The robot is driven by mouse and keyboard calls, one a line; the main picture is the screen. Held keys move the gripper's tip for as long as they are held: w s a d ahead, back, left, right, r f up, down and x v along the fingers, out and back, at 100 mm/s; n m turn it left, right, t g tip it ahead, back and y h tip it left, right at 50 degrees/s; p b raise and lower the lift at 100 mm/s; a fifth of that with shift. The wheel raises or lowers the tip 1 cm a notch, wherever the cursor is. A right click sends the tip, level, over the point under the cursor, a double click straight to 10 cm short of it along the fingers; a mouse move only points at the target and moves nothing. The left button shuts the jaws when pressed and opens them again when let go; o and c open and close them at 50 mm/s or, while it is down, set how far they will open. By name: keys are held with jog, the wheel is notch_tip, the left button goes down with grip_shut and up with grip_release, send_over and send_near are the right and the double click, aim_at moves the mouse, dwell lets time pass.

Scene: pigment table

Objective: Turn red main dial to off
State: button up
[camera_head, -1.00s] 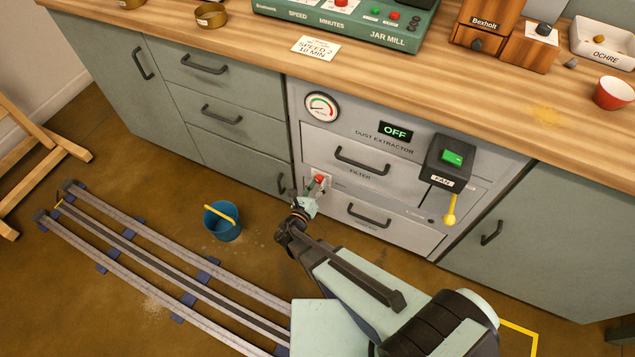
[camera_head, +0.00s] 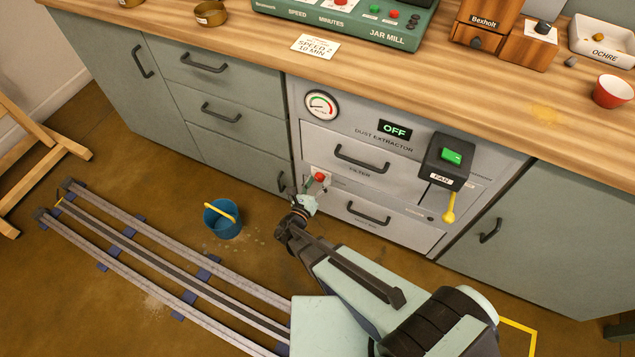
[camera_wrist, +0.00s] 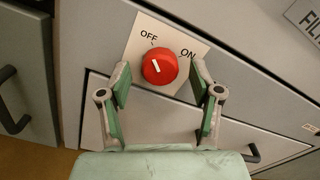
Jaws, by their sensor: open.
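The red main dial (camera_wrist: 160,66) sits on a pale plate (camera_wrist: 196,47) marked OFF and ON in the wrist view. Its white pointer line slants to the upper left, toward the OFF label. In the head view the red dial (camera_head: 319,177) shows low on the dust extractor's front. My gripper (camera_wrist: 160,82) is open, with one finger on each side of the dial's lower part. I cannot tell whether either finger touches it. The dust extractor's display (camera_head: 395,130) reads OFF.
A fan switch box (camera_head: 447,160) with a green button and a yellow lever (camera_head: 449,207) is right of the dial. Drawer handles (camera_head: 362,159) stick out nearby. A blue bucket (camera_head: 222,222) stands on the floor at left, near the rails (camera_head: 150,260).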

jog(key=shift+s, duration=0.1)
jog(key=v, duration=1.2)
dwell(0.4)
